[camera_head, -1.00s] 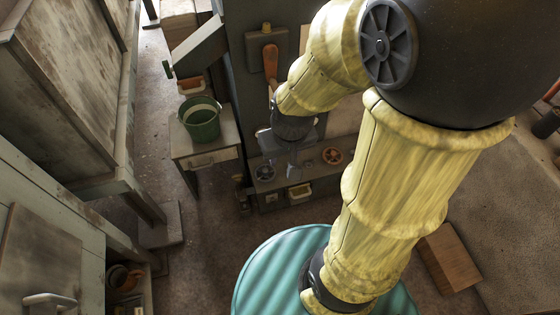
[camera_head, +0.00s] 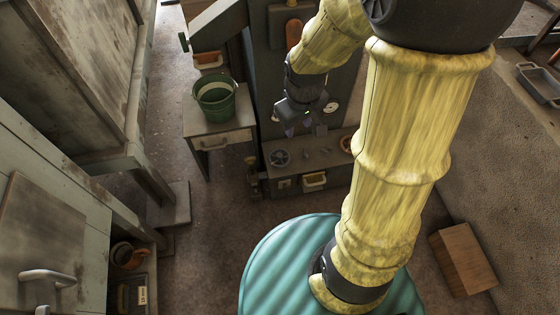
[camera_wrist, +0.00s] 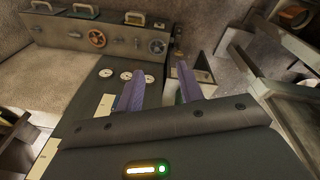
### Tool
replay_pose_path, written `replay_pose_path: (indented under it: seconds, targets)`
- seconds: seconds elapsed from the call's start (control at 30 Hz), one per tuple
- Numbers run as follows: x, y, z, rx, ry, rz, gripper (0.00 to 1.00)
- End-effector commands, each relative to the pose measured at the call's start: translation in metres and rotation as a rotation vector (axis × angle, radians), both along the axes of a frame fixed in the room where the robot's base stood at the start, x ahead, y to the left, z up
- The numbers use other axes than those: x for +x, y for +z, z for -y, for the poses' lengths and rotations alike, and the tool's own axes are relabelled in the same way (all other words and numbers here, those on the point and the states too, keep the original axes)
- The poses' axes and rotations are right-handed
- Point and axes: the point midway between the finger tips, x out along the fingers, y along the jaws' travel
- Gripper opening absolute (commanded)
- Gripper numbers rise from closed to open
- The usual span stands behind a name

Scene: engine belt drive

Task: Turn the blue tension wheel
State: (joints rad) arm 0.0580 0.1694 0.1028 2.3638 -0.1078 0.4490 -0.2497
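Two wheels sit on the front of a dark machine. A dull grey, spoked wheel (camera_head: 280,157) is at its left in the head view; it also shows in the wrist view (camera_wrist: 157,46). It looks grey rather than clearly blue. An orange-brown wheel (camera_head: 346,143) is to its right, partly hidden by my arm, and shows whole in the wrist view (camera_wrist: 97,38). My gripper (camera_head: 305,130) is in front of the machine, above and right of the grey wheel in the head view, apart from it. Its purple fingers are spread and empty in the wrist view (camera_wrist: 160,90).
A green bucket (camera_head: 214,98) stands on a small table (camera_head: 220,138) left of the machine. Several white dials (camera_wrist: 126,76) are on a panel near my fingers. A wooden block (camera_head: 462,258) lies on the floor at right. Floor between bucket table and teal base is clear.

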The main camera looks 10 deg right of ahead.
Motion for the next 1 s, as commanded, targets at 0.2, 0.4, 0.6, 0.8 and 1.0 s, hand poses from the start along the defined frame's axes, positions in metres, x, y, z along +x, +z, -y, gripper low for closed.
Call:
replay_pose_path:
  seconds: [0.2,0.4,0.6,0.8,1.0]
  targets:
    - [0.068,-0.095,-0.01,-0.068,0.429,-0.081,0.37]
    - [0.125,-0.171,-0.014,-0.097,0.794,-0.133,0.37]
    - [0.178,-0.251,-0.014,-0.105,1.123,-0.153,0.37]
    - [0.222,-0.325,-0.003,-0.105,1.392,-0.152,0.37]
    - [0.241,-0.352,0.007,-0.108,1.515,-0.147,0.37]
